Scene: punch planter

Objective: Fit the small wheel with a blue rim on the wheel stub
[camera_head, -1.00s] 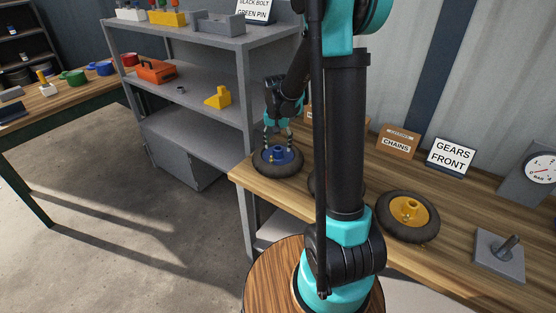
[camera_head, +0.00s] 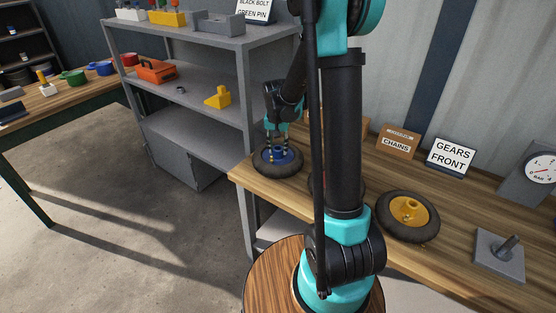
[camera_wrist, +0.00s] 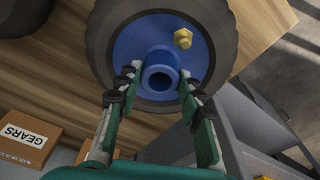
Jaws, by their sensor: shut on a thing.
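The small wheel with a blue rim (camera_head: 264,167) lies flat at the left end of the wooden bench, its hub facing up. My gripper (camera_head: 278,142) reaches down on it from above. In the wrist view my gripper (camera_wrist: 158,82) is shut on the blue hub, one finger on each side. The wheel's black tyre and blue rim (camera_wrist: 124,47) fill the top of that view, with a brass bolt (camera_wrist: 183,38) on the rim. The wheel stub (camera_head: 508,246) is a grey metal peg on a square plate at the bench's right.
A wheel with a yellow rim (camera_head: 408,211) lies between my arm and the stub plate. Another dark tyre is mostly hidden behind my arm. A chains box (camera_head: 398,143), a gears sign (camera_head: 450,157) and a gauge (camera_head: 540,170) stand along the back. A grey shelf (camera_head: 200,90) is at left.

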